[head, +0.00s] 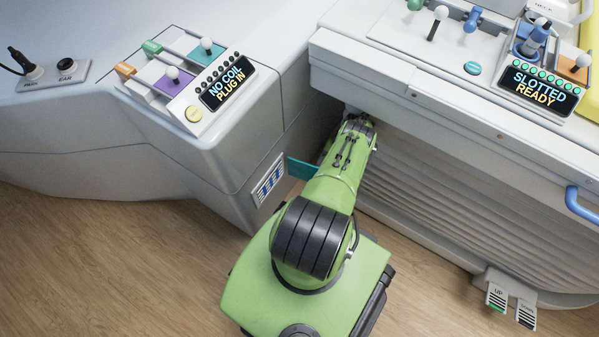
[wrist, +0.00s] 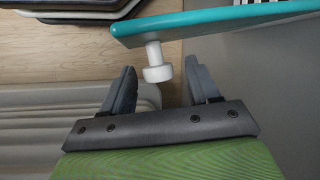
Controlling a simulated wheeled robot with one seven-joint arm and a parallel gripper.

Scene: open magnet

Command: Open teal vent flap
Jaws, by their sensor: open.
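The teal vent flap (head: 300,168) stands swung out from the slotted vent (head: 268,183) low on the white housing. In the wrist view the flap (wrist: 215,22) crosses the top right, with a white knob (wrist: 157,65) on its near face. My gripper (wrist: 163,76) is open, with a dark finger on each side of the knob in the picture. The knob appears near the fingertips, and neither finger is seen closed on it. In the head view my green arm hides the gripper and part of the flap.
The white bench (head: 450,100) with its ribbed front lies right of my arm. The left console has a screen reading "NO COIL PLUG IN" (head: 227,88). A blue handle (head: 582,205) and foot pedals (head: 510,300) are at the right. Wooden floor (head: 120,260) is clear at the left.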

